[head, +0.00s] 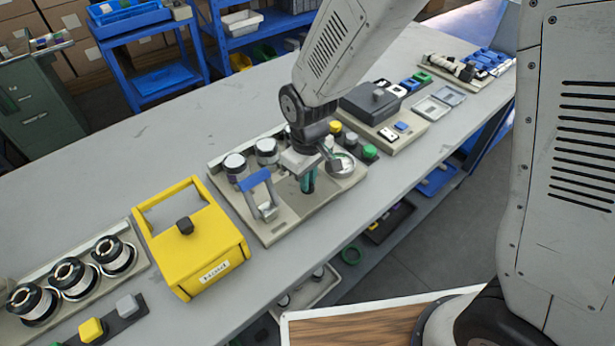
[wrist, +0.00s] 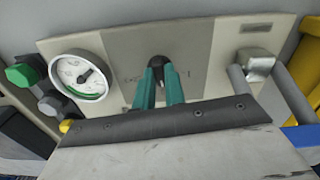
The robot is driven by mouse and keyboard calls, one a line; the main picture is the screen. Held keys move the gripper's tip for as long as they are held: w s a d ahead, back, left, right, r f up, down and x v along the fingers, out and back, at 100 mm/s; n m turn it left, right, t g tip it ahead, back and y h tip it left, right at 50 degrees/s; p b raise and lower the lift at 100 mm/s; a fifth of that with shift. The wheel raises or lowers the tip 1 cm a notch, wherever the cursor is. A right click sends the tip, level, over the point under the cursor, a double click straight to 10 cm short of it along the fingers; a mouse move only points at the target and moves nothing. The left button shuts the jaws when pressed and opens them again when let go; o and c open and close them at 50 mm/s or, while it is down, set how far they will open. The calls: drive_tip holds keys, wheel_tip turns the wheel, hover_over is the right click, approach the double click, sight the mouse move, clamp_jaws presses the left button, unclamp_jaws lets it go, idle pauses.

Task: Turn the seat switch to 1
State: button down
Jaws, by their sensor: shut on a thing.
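The seat switch is a small dark knob (wrist: 157,61) on a pale grey panel (wrist: 215,65) in the wrist view. A mark reading 1 is printed to its right, and partly hidden lettering is to its left. My gripper (wrist: 159,75) has two green fingers, one on each side of the knob, shut on it. The fingers hide much of the knob, so its exact pointing direction is hard to tell. In the head view my gripper (head: 308,182) reaches down to the station plate (head: 283,228), and the knob is hidden there.
A round dial gauge (head: 342,164) and a green button (head: 370,151) are right of my gripper. A lever with a blue handle (head: 254,178) stands close on the left. A yellow box with a handle (head: 205,259) is further left. Bare tabletop lies behind the station.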

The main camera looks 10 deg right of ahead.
drive_tip(key=n, duration=1.2)
drive_tip(key=shift+w+n, duration=0.1)
drive_tip(key=shift+n, duration=0.2)
idle(0.4)
drive_tip(key=c, duration=1.5)
unclamp_jaws()
drive_tip(key=shift+o, duration=0.2)
drive_tip(key=shift+r, duration=0.1)
wheel_tip(320, 180, up, 8)
drive_tip(key=shift+f, duration=0.15)
